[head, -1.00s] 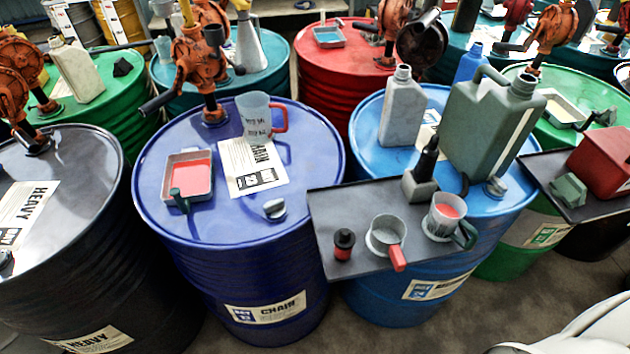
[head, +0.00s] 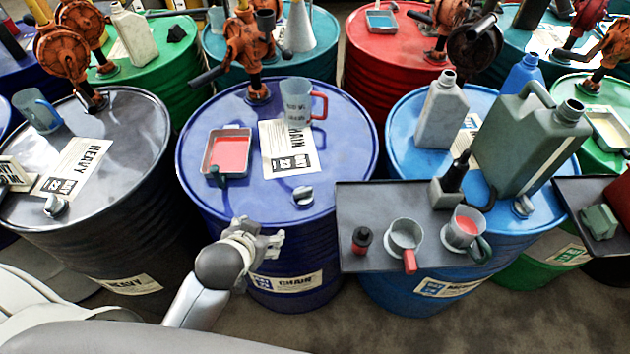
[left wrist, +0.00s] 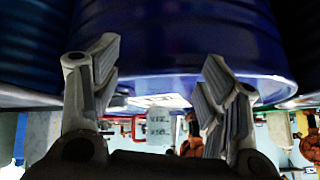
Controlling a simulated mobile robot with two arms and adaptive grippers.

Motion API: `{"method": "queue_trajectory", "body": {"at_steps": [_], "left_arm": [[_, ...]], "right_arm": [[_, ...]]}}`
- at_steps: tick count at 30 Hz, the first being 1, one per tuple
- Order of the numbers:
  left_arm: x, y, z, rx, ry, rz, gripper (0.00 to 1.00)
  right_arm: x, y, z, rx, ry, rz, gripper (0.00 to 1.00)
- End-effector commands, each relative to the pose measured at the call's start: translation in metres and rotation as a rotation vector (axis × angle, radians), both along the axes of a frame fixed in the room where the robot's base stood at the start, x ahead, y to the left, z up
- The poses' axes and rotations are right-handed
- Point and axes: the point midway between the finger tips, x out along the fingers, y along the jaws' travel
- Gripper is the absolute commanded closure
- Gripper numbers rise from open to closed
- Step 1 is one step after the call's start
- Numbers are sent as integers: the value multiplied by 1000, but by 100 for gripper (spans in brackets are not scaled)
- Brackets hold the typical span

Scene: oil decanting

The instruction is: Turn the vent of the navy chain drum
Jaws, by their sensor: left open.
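The navy chain drum (head: 330,165) stands in the middle of the head view, with a CHAIN label low on its front. Its vent (head: 303,196), a small grey knob, sits on the drum top near the front right rim. My left gripper (head: 262,238) is in front of the drum's side, below the rim and left of the vent, apart from it. In the left wrist view the left gripper (left wrist: 160,80) is open and empty, with the drum's blue side (left wrist: 180,45) beyond its fingers. The vent cannot be made out there. My right gripper is not in view.
On the navy drum top are a tray of red liquid (head: 228,152), a clear jug (head: 297,102), a paper sheet (head: 289,146) and an orange pump (head: 248,50). A dark shelf (head: 365,200) with cups juts out at right. A heavy drum (head: 120,125) stands left.

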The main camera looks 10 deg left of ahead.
Motion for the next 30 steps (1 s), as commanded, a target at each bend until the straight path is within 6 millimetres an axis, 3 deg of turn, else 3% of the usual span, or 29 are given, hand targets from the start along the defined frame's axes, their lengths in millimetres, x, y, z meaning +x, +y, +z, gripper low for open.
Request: {"method": "queue_trajectory", "body": {"at_steps": [10, 14, 16, 20, 24, 27, 30], "left_arm": [[76, -8, 58, 36, -331, -21, 32], [110, -20, 100, 51, -521, -60, 32], [131, -32, 133, 58, -662, -104, 32], [159, -71, 205, 65, -954, -246, 32], [163, -127, 269, 63, -1222, -473, 32], [152, -170, 300, 64, -1372, -679, 32], [133, -213, 315, 72, -1472, -918, 32]], "right_arm": [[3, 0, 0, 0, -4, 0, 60], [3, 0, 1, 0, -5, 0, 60], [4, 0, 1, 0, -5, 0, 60], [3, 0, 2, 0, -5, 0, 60], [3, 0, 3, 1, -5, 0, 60], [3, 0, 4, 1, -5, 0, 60], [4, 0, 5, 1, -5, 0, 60]]}}
